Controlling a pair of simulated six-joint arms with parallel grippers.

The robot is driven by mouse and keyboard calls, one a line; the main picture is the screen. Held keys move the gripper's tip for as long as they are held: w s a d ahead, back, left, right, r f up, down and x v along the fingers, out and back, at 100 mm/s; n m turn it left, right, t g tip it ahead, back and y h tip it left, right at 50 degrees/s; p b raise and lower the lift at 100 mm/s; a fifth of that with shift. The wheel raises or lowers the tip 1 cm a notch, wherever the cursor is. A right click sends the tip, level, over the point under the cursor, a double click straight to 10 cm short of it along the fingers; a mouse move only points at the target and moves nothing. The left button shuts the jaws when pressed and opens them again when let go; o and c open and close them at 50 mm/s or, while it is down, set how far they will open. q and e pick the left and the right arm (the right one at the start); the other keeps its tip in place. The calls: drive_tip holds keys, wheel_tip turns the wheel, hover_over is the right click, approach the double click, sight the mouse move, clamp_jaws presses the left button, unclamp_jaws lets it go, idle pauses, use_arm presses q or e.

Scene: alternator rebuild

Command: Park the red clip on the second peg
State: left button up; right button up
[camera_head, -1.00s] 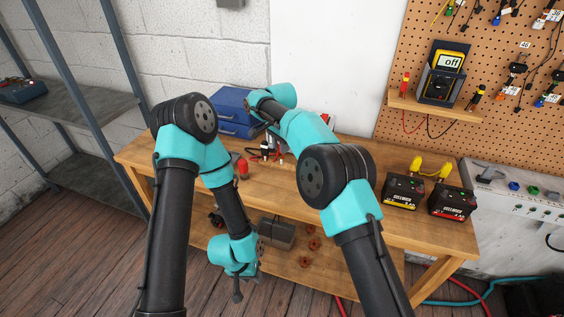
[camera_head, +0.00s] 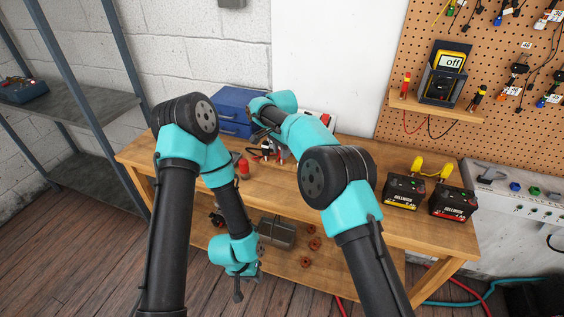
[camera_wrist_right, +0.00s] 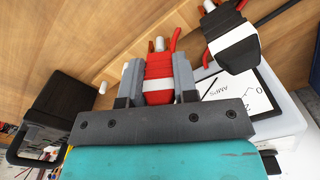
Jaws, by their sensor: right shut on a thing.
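The red clip (camera_wrist_right: 158,70), with a white band, is between the two grey fingers of my right gripper (camera_wrist_right: 157,64) in the right wrist view; the fingers are shut on it. A pale peg (camera_wrist_right: 159,44) shows right at the clip's far end; whether the clip is around it or beside it I cannot tell. Another pale peg (camera_wrist_right: 103,88) stands bare to the left. A black clip (camera_wrist_right: 233,42) with a white band sits by a further pale peg (camera_wrist_right: 209,5) to the right. My left gripper (camera_head: 239,287) hangs low before the bench; its jaws are too small to read.
A tester with an AMPS dial (camera_wrist_right: 241,97) lies beside the right gripper. On the wooden bench (camera_head: 330,205) are a blue toolbox (camera_head: 234,108), a red cylinder (camera_head: 243,169) and two black batteries (camera_head: 404,191). The bench's front middle is clear.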

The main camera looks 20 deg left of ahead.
drive_tip(key=o, duration=0.8)
drive_tip(key=shift+r, duration=4.25)
